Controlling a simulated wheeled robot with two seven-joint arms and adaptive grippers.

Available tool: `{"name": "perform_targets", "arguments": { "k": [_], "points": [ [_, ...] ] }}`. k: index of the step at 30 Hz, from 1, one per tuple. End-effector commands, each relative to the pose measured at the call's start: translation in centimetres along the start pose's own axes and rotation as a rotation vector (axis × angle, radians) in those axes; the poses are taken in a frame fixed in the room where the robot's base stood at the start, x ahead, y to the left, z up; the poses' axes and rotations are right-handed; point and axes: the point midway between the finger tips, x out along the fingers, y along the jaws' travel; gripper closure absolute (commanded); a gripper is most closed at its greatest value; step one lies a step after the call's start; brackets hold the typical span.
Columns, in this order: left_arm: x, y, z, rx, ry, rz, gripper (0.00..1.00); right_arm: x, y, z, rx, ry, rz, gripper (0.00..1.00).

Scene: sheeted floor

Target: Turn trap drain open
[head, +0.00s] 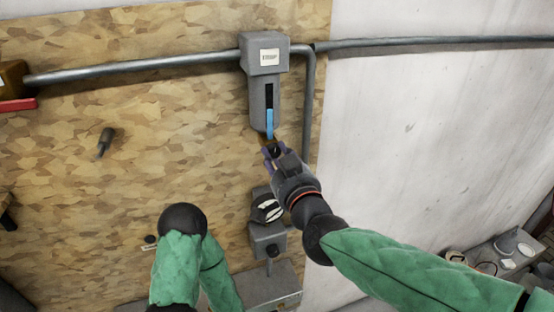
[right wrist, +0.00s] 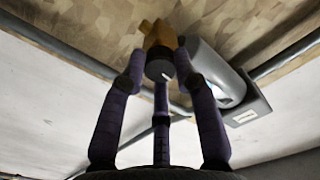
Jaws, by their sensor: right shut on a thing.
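The grey trap (head: 263,85) hangs on the board under a pipe, with a labelled top box and a sight slot part-filled with blue (head: 270,123). It also shows in the right wrist view (right wrist: 215,75). The drain at its lower end has a brass body (right wrist: 160,32) and a dark round knob (right wrist: 158,70) with a white mark. My right gripper (head: 272,151) is at the trap's bottom, its purple fingers closed around the knob, as the right wrist view (right wrist: 160,82) shows. In the head view the gripper mostly hides the drain. My left gripper is out of view.
A grey unit with a black-and-white dial (head: 267,210) sits below my right gripper. A horizontal pipe (head: 150,64) crosses the board. A dark peg (head: 105,142) sticks out at left. A cluttered bench (head: 495,255) stands at lower right. The white wall (head: 420,140) is clear.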

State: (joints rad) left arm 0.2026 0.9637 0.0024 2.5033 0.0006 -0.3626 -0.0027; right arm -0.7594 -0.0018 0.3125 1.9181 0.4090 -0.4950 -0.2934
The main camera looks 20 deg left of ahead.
Motion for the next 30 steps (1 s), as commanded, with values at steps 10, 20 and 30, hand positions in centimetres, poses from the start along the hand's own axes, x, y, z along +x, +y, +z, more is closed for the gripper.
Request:
{"name": "perform_targets", "arguments": {
  "k": [10, 20, 30],
  "points": [
    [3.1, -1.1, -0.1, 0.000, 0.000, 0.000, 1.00, 0.0, 0.1, 0.1, 0.292, 0.006, -0.002, 1.00],
    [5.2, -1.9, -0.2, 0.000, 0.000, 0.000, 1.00, -0.1, 0.1, 0.0, 0.607, 0.006, -0.002, 1.00],
    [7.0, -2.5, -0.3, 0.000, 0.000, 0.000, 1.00, 0.0, 0.1, 0.0, 0.930, 0.005, -0.003, 1.00]
  ]
}}
